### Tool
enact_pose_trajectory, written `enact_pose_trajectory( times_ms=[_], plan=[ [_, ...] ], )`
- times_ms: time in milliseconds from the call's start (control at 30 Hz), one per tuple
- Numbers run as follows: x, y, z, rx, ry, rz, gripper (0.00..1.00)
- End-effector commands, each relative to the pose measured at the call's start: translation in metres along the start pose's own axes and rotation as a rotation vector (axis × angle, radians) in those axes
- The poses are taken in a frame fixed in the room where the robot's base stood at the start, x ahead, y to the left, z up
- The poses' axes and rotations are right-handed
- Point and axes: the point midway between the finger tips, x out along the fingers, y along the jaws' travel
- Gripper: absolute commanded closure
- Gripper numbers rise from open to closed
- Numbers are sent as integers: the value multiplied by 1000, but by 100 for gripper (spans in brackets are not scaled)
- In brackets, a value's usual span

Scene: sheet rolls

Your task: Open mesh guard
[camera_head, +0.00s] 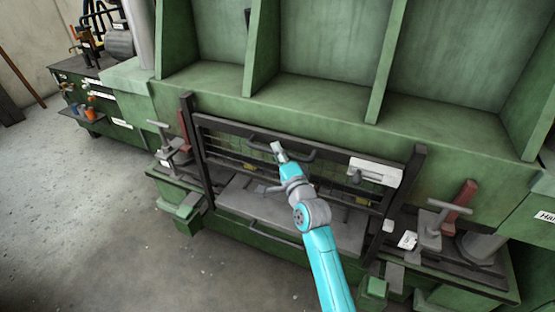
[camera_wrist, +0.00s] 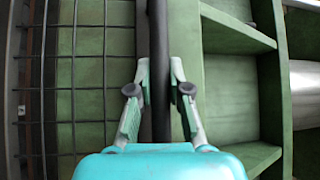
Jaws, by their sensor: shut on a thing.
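The mesh guard (camera_head: 232,141) is a dark framed grid on the front of the green machine, between two dark upright posts. In the wrist view the mesh (camera_wrist: 75,90) fills the left side, and a dark bar (camera_wrist: 158,60) of the guard runs between my fingers. My gripper (camera_head: 277,147) is at the handle in the head view. In the wrist view my gripper (camera_wrist: 160,85) is shut on this bar. The fingers hide part of the bar.
A white block (camera_head: 376,171) sits at the guard's upper right. Clamps with T-handles stand at the left (camera_head: 168,140) and right (camera_head: 437,218). Green shelf bays (camera_head: 320,95) rise behind. A tool bench (camera_head: 90,85) is at the far left, with open floor (camera_head: 90,220) in front.

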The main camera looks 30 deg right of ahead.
Motion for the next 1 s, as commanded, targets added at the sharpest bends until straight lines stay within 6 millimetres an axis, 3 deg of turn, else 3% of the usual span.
enact_pose_trajectory(
  times_ms=[433,467,533,567,1000],
  plan=[
    [0,-5,1,2,-1,-3,100],
    [0,-5,1,2,-1,-3,78],
    [0,-5,1,2,-1,-3,60],
    [0,-5,1,2,-1,-3,57],
    [-9,-3,0,1,0,0,57]
  ],
)
